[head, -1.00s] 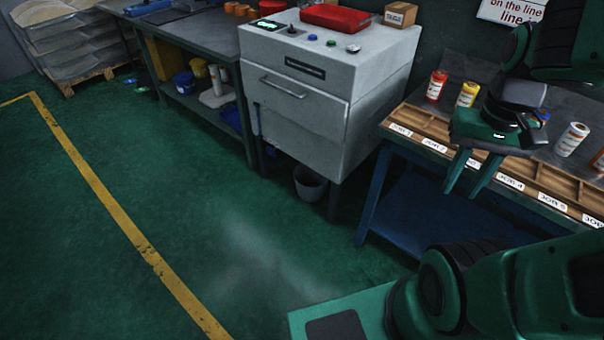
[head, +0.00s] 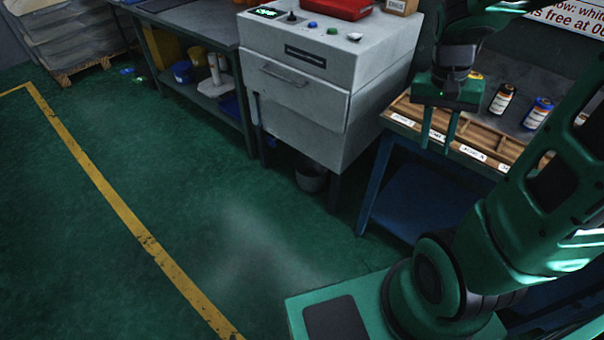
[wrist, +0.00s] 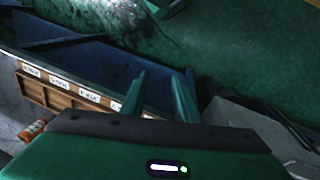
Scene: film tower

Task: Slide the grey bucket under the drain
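The grey bucket (head: 311,178) stands on the green floor under the light grey machine (head: 305,95), between its legs and partly in shadow. I cannot make out a drain in these views. My gripper (head: 437,150) hangs with its fingers pointing down in front of the wooden tray on the bench, to the right of and higher than the bucket. Its two fingers are apart with nothing between them, and they also show apart in the wrist view (wrist: 162,88). The bucket cannot be made out in the wrist view.
The blue bench (head: 375,185) with a labelled wooden tray (head: 480,135) stands right of the machine. Bottles (head: 502,99) stand on it. A workbench (head: 195,28) with containers beneath is at the left. The floor (head: 180,190) before the machine is clear, with a yellow line.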

